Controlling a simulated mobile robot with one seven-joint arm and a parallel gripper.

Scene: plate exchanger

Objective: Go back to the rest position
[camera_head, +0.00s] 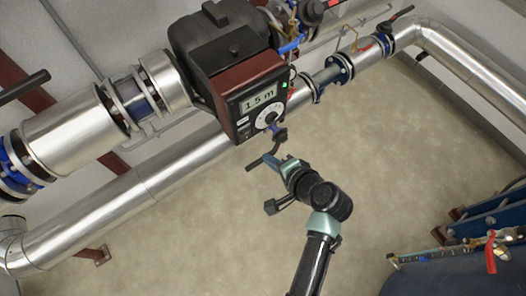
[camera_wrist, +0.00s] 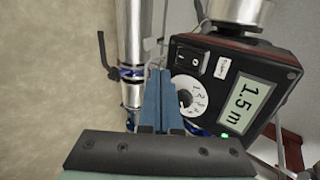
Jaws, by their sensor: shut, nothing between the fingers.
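My gripper (camera_head: 281,157) is in the middle of the head view, just below the lower right corner of a pump's dark red and black control box (camera_head: 226,113). In the wrist view my gripper (camera_wrist: 160,72) shows as two blue fingers pressed together, with nothing between them. The box's display (camera_wrist: 243,107) reads "1.5 m" there, and a white round dial (camera_wrist: 187,92) lies just right of the fingers, partly hidden by them. The fingertips look apart from the box, but the exact gap cannot be told.
Silver insulated pipes (camera_head: 150,178) run diagonally behind the pump. Blue equipment with a red-handled valve (camera_head: 491,252) stands at the lower right. The bare floor (camera_head: 400,150) right of my arm is clear.

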